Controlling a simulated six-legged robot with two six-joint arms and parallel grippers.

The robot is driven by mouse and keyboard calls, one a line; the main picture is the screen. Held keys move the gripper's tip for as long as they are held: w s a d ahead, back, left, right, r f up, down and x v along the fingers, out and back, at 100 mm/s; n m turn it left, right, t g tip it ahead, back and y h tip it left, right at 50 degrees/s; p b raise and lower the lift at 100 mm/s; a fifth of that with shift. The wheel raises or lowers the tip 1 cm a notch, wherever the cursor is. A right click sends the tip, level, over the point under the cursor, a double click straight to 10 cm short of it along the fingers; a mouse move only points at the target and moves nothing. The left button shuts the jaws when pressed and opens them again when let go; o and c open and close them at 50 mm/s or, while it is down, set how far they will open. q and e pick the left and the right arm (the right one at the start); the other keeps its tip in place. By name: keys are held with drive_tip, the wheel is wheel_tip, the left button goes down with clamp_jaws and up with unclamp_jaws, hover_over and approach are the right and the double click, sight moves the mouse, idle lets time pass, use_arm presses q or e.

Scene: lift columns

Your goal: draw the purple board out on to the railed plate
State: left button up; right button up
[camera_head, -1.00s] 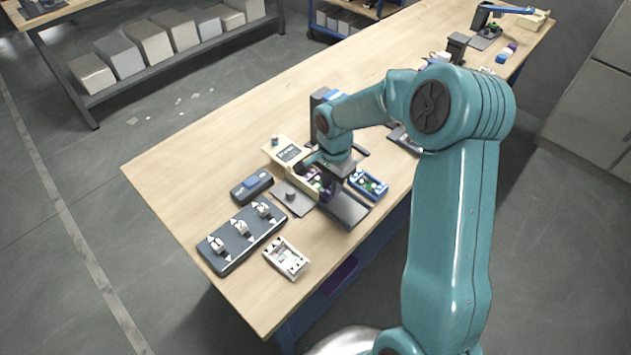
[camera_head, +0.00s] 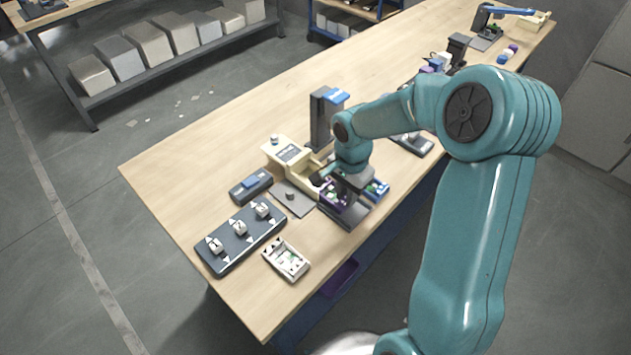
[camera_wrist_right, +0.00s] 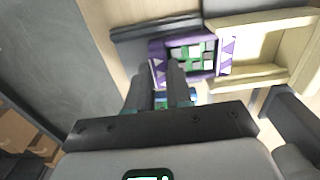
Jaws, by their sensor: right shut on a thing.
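The purple board (camera_head: 329,201), with green and grey parts, lies between the cream holder (camera_head: 309,182) and the dark railed plate (camera_head: 347,221). In the right wrist view the purple board (camera_wrist_right: 156,62) has its right end at the mouth of the cream holder (camera_wrist_right: 262,22). Its other end is over the dark plate (camera_wrist_right: 148,32); whether its right end is fully clear of the holder I cannot tell. My right gripper (camera_head: 337,186) is shut on the purple board's near edge; its fingers (camera_wrist_right: 166,84) show in the wrist view. My left gripper is not in view.
A blue-framed board (camera_head: 379,189) is close behind my right gripper, partly hidden. A dark post with a blue top (camera_head: 322,118) stands behind the holder. A switch panel (camera_head: 241,238), a dark blue-topped box (camera_head: 251,187) and a white tray (camera_head: 286,260) lie left and in front.

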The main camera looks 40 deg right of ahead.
drive_tip(key=shift+s+d+b, duration=0.1)
drive_tip(key=shift+s+b, duration=0.3)
drive_tip(key=shift+s, duration=1.1)
drive_tip(key=o, duration=0.7)
drive_tip(key=shift+o, duration=0.2)
drive_tip(key=shift+r, duration=0.1)
wheel_tip(320, 180, up, 6)
drive_tip(key=p, duration=0.3)
drive_tip(key=shift+p, duration=0.35)
drive_tip(key=shift+w, duration=0.1)
